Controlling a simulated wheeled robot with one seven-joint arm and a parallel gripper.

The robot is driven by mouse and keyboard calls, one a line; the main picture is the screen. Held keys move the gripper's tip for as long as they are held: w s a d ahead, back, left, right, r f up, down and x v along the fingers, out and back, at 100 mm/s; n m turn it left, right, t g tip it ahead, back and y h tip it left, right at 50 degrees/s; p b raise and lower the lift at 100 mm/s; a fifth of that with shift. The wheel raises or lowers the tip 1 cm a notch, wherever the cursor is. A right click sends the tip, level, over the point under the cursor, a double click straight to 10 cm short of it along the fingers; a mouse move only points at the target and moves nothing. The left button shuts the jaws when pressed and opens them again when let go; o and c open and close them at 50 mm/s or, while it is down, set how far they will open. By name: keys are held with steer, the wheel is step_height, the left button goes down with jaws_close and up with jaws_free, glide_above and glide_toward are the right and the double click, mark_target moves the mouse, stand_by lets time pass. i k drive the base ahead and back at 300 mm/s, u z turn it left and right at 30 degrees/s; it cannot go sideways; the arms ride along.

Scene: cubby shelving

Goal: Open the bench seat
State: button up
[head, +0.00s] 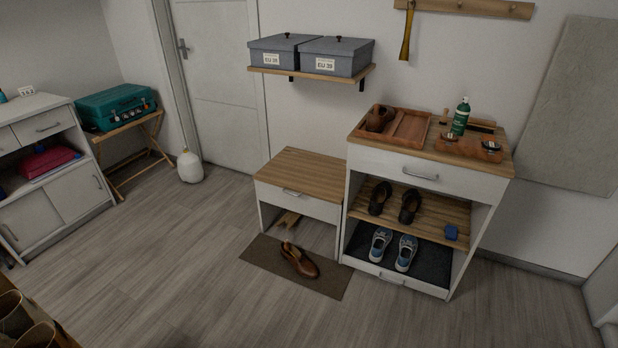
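The bench (297,186) stands against the back wall, left of the taller shoe cabinet. Nothing lies on the seat. The space under the box is open, and a tan wooden item (288,219) shows there. My gripper does not show in this view.
A brown shoe (299,261) lies on a dark mat (330,287) before the bench. The shoe cabinet (388,161) adjoins the bench's right side. A wall shelf (312,73) with two grey boxes hangs above the bench. A white jug (190,167) stands left.

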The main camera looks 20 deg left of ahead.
mark_target(315, 178)
steer(key=i, duration=1.9)
steer(key=u, duration=1.65)
steer(key=i, duration=1)
steer(key=z, duration=0.05)
